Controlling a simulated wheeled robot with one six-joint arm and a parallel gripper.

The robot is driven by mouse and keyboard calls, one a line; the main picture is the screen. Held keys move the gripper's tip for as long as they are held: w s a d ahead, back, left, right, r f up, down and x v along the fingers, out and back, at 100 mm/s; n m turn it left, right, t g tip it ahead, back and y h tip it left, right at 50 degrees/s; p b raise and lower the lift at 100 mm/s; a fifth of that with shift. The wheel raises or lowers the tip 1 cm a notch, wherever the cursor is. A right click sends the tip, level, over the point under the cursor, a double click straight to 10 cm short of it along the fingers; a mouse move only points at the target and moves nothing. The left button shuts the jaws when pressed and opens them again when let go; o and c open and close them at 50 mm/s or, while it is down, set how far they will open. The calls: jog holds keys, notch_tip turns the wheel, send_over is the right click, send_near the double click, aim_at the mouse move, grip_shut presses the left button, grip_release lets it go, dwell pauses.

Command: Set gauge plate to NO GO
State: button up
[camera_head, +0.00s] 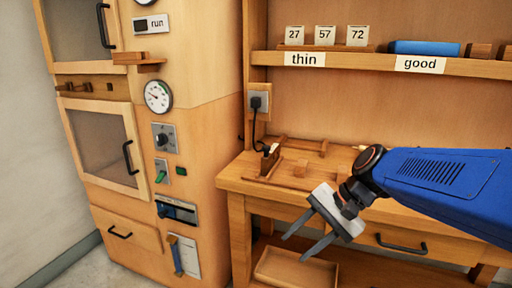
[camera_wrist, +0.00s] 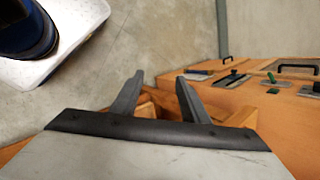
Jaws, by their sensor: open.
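No lettering NO GO is readable in either view, so I cannot tell for certain which part is the gauge plate. A pale plate (camera_head: 188,256) with a blue upright bar is low on the wooden cabinet front. Above it are a dark panel with a blue handle (camera_head: 176,211), a green switch (camera_head: 161,171) and a dark rotary knob (camera_head: 164,138). A round dial (camera_head: 158,96) and a small "run" sign (camera_head: 154,24) sit higher. My gripper (camera_head: 294,248) is open and empty, in front of the bench and right of the cabinet, apart from both. Its spread fingers show in the wrist view (camera_wrist: 159,77).
The wooden bench (camera_head: 232,181) bears a small wooden fixture and a plugged cord. Its shelf (camera_head: 345,64) has "thin" and "good" labels, number cards and a blue roll (camera_head: 425,48). An open tray (camera_head: 296,268) lies below. Black door handles (camera_head: 127,157) protrude from the cabinet.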

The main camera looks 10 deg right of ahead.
jog(key=w+r+m+t+y, duration=0.1)
jog(key=w+r+m+y, duration=0.35)
jog(key=w, duration=0.35)
jog(key=m+t+y, duration=0.4)
jog(key=m+t, duration=0.2)
jog(key=m, duration=0.4)
send_near(271, 154)
jog(key=s+r, duration=0.3)
jog(key=x, duration=1.6)
jog(key=shift+w, duration=0.4)
jog(key=shift+r, duration=0.15)
